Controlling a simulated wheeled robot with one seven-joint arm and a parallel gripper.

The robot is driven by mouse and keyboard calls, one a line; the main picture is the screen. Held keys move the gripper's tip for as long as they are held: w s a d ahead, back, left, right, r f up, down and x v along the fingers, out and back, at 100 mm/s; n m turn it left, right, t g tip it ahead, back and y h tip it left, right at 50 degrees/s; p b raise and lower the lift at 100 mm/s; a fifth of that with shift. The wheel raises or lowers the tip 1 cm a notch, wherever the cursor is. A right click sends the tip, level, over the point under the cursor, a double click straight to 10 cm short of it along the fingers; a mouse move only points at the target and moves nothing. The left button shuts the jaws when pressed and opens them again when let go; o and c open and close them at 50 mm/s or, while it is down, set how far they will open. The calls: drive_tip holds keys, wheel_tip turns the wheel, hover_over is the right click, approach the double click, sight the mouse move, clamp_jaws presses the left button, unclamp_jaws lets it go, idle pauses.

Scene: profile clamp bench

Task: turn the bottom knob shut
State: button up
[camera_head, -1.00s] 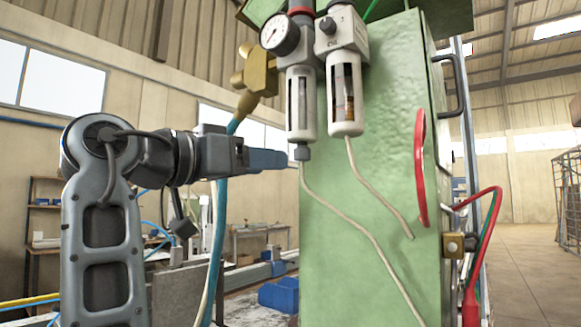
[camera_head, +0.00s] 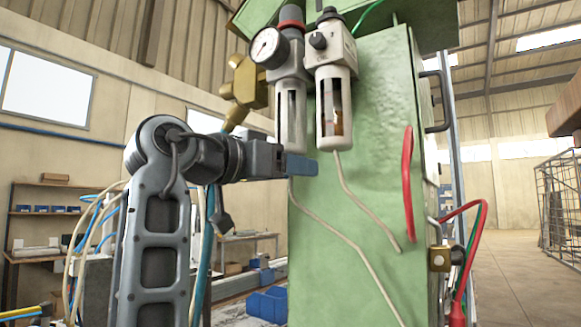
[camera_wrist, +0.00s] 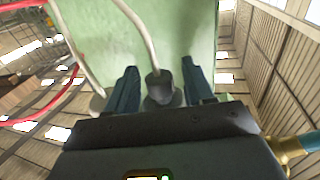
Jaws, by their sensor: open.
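The bottom knob (camera_wrist: 159,88) is a dark grey cap under the left filter bowl (camera_head: 291,112), with a pale hose running from it. In the wrist view it lies between my two blue fingers, with a gap on each side. In the head view my gripper (camera_head: 306,167) reaches in from the left at the foot of that bowl, and a blue finger hides the knob. My gripper is open and holds nothing.
A second bowl (camera_head: 333,105) hangs close on the right with its own pale hose (camera_head: 358,200). The green cabinet (camera_head: 355,240) stands right behind. A pressure gauge (camera_head: 265,45) and brass fitting (camera_head: 245,82) are above my arm. A red hose (camera_head: 408,185) loops further right.

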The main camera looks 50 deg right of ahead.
drive_tip(key=c, duration=0.9)
drive_tip(key=shift+c, duration=0.2)
drive_tip(key=shift+n+t, duration=0.3)
drive_tip(key=shift+t, duration=0.2)
drive_tip(key=n+t+b, duration=0.1)
drive_tip(key=n+t, duration=0.1)
drive_tip(key=t, duration=0.2)
drive_tip(key=shift+s+f+n, duration=0.1)
drive_tip(key=shift+n, duration=0.2)
drive_tip(key=shift+n+t+y+p, duration=0.15)
drive_tip(key=shift+n+t+y, duration=0.15)
drive_tip(key=shift+n+t, duration=1)
drive_tip(key=shift+n+t+y+p, duration=0.25)
drive_tip(key=shift+n+t, duration=0.45)
drive_tip(key=shift+t, duration=1.1)
